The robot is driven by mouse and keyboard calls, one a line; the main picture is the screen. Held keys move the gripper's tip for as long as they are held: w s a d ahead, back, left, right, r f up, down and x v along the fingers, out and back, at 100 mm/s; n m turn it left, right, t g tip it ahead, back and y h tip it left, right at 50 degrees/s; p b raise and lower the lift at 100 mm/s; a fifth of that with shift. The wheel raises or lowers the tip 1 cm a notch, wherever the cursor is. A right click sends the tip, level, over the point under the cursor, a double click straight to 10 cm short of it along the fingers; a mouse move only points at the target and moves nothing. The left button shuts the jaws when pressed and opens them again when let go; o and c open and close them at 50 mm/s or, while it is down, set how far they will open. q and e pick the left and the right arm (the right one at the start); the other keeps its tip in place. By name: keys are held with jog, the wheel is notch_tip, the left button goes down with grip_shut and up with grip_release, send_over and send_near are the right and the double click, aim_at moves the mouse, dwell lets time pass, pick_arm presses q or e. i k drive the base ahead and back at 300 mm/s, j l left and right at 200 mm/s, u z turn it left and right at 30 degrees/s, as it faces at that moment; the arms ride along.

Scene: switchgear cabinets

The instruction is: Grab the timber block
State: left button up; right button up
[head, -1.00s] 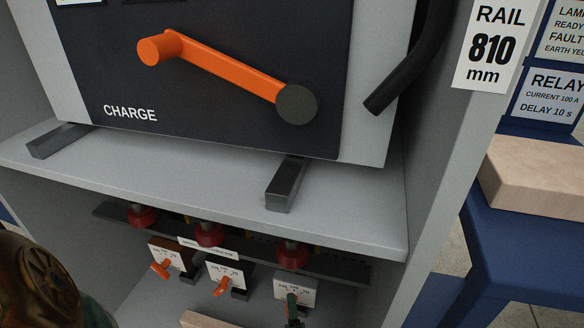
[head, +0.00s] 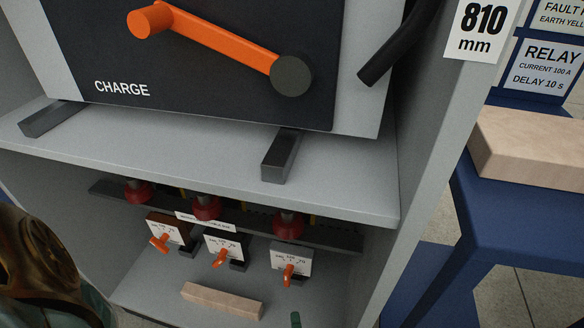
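A second, larger timber block (head: 530,148) lies on a blue stand at the right, outside the cabinet. My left arm, bronze and teal, fills the lower left corner; its gripper is not visible. A small green tip (head: 295,320) shows at the bottom edge, right of the small block and apart from it. I cannot tell what it belongs to. Neither gripper can be made out.
The cabinet shelf (head: 340,185) overhangs the lower compartment. Above stands a dark panel marked CHARGE with an orange crank (head: 215,42). The cabinet's right wall separates it from the blue stand (head: 500,215).

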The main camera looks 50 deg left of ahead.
aim_at(247, 308)
jog(key=k+l, duration=0.8)
jog(key=k, duration=0.05)
